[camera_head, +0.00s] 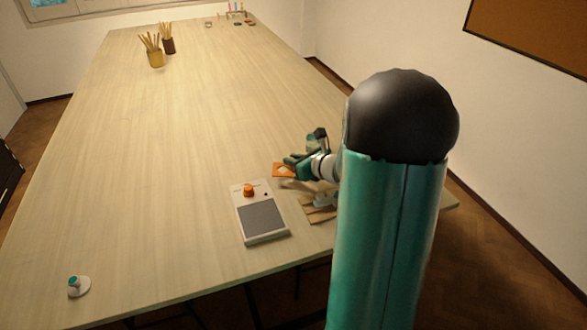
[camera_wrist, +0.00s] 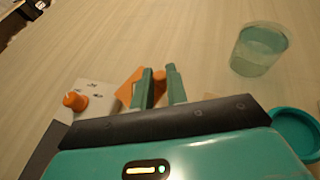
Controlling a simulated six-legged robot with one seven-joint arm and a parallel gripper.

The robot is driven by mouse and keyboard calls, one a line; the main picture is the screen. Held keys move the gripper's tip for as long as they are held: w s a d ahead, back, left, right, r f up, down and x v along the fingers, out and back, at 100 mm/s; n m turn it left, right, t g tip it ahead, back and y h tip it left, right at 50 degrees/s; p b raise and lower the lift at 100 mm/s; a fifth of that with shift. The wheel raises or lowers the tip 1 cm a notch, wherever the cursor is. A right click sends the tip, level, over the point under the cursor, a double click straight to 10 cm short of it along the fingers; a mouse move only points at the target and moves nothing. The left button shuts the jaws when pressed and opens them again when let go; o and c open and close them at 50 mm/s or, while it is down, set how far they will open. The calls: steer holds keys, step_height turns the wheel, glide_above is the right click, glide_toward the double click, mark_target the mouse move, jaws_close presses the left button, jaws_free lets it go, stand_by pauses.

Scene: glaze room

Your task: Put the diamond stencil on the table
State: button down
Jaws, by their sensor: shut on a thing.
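The diamond stencil (camera_head: 278,173) is a small flat orange card with a pale diamond in its middle. In the head view it is at the tip of my gripper (camera_head: 293,166), over the right part of the wooden table (camera_head: 170,170). In the wrist view the stencil (camera_wrist: 127,92) shows beside and behind the left finger of my gripper (camera_wrist: 159,72). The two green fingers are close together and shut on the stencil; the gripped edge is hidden. I cannot tell whether the card touches the table.
A white device (camera_head: 262,215) with an orange knob stands just in front of the stencil. A brown flat piece (camera_head: 320,215) lies right of it. The wrist view shows a clear cup (camera_wrist: 258,50) and a teal round dish (camera_wrist: 298,130). The table's left and middle are mostly bare.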

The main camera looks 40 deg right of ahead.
steer(key=shift+w+f, duration=0.15)
steer(key=shift+f, duration=0.75)
steer(key=shift+w+f, duration=0.1)
steer(key=shift+f, duration=0.8)
steer(key=shift+f, duration=0.15)
steer(key=c, duration=1.4)
jaws_free()
steer(key=shift+s+d+r, duration=0.1)
steer(key=shift+r, duration=0.15)
steer(key=v, duration=1.1)
steer(key=shift+s+r, duration=0.1)
steer(key=shift+s, duration=0.3)
steer(key=shift+s, duration=0.1)
